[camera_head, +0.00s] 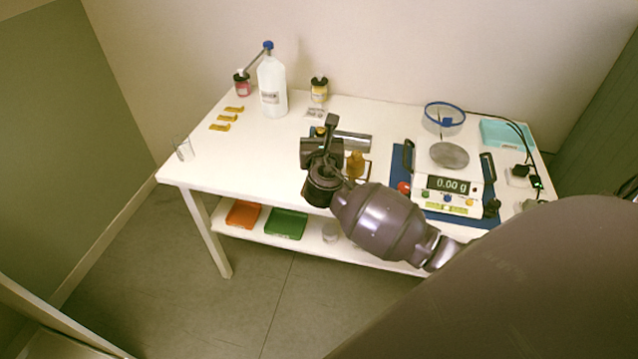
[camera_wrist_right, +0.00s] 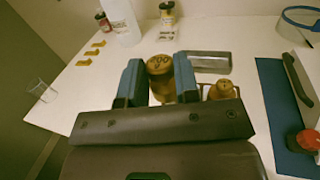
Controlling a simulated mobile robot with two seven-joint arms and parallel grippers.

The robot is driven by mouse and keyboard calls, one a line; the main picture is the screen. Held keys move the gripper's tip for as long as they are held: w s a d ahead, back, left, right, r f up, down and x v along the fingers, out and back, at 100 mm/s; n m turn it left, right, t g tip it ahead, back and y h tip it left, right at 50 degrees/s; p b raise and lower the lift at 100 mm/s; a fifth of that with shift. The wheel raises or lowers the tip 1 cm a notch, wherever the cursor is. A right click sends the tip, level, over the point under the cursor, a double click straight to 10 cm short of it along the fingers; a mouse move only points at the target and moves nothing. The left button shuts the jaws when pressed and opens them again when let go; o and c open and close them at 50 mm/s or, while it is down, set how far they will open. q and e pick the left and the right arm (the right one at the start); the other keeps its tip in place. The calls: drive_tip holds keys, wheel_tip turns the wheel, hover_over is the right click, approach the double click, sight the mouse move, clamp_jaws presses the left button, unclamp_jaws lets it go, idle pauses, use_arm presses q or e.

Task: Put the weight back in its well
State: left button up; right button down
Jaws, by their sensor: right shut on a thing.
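My right gripper (camera_head: 319,135) reaches over the middle of the table in the head view. In the right wrist view the right gripper (camera_wrist_right: 157,82) is shut on a brass weight (camera_wrist_right: 160,70) marked "200", upright between its blue fingers. Its lower part is hidden. A smaller brass weight (camera_wrist_right: 223,90) stands just right of it in a low holder, also seen in the head view (camera_head: 355,162). A silver half-round piece (camera_wrist_right: 209,62) lies behind them. The well for the held weight is hidden by my gripper. My left gripper is out of view.
A balance reading 0.00 g (camera_head: 447,184) stands on a blue mat to the right. A white bottle (camera_head: 272,88), small jars, yellow pieces (camera_head: 220,127) and a clear glass (camera_head: 182,148) are to the left. The left middle of the tabletop is clear.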

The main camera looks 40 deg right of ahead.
wheel_tip(320, 180, down, 9)
drive_tip(key=b, duration=0.2)
drive_tip(key=shift+f+b, duration=0.2)
drive_tip(key=shift+b, duration=0.1)
drive_tip(key=shift+f, duration=0.6)
wheel_tip(320, 180, down, 4)
drive_tip(key=shift+f+b, duration=0.1)
drive_tip(key=shift+b, duration=0.8)
drive_tip(key=shift+f, duration=0.1)
drive_tip(key=c, duration=0.9)
unclamp_jaws()
drive_tip(key=shift+o, duration=0.3)
